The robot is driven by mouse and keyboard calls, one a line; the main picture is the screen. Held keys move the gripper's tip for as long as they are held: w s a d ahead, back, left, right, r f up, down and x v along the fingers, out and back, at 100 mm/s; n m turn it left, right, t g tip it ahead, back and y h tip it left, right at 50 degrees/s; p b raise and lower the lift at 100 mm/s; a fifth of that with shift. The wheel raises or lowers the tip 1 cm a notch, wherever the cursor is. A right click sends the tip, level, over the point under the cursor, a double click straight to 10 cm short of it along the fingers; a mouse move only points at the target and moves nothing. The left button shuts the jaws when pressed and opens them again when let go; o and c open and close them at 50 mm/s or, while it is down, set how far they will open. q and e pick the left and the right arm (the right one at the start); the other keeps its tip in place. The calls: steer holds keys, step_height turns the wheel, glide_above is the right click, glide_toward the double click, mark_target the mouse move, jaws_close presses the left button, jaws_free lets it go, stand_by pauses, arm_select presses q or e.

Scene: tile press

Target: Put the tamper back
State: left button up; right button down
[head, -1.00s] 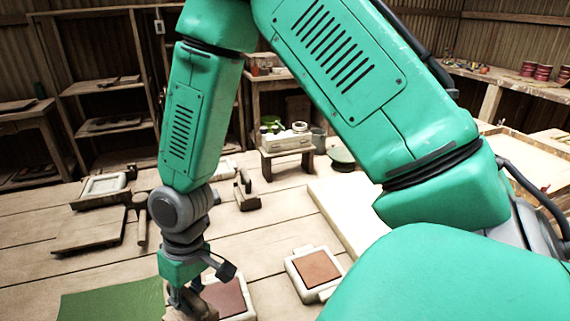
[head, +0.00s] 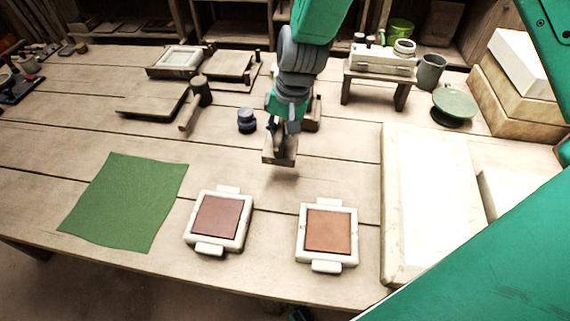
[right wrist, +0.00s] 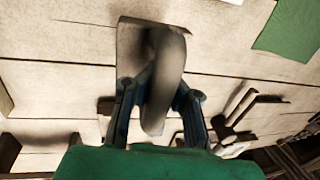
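My right gripper (head: 283,132) is shut on the tamper (head: 280,155), a brown wooden block with a curved handle. It holds the block above the table behind the two tile moulds, with a shadow below. The right wrist view shows the tamper's handle (right wrist: 170,75) between the fingers and its flat plate beyond. The left mould (head: 235,245) has a dark reddish tile (head: 217,216) in it; the right mould (head: 327,266) has an orange-brown tile (head: 328,231). A small wooden stand (head: 314,114) is partly hidden behind my right gripper. My left gripper is not in view.
A green cloth (head: 125,202) lies at the left. A dark blue knob-like object (head: 247,121), a mallet (head: 200,92) and a wooden board (head: 150,103) lie left of the gripper. A pale slab (head: 425,190) lies right. A low bench (head: 377,78) stands behind.

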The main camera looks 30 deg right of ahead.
step_height(320, 180, down, 4)
steer(key=shift+w+a+f, duration=0.1)
steer(key=shift+f, duration=0.1)
steer(key=shift+d+f+b, duration=0.25)
steer(key=shift+f+b, duration=0.05)
steer(key=shift+f, duration=0.25)
steer(key=f, duration=0.3)
steer(key=shift+d, duration=0.3)
steer(key=shift+a, duration=0.4)
steer(key=c, duration=2.2)
jaws_free()
steer(key=o, duration=0.5)
steer(key=shift+a, duration=0.1)
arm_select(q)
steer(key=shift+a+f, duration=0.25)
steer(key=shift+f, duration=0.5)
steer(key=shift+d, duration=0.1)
arm_select(e)
steer(key=shift+d, duration=0.25)
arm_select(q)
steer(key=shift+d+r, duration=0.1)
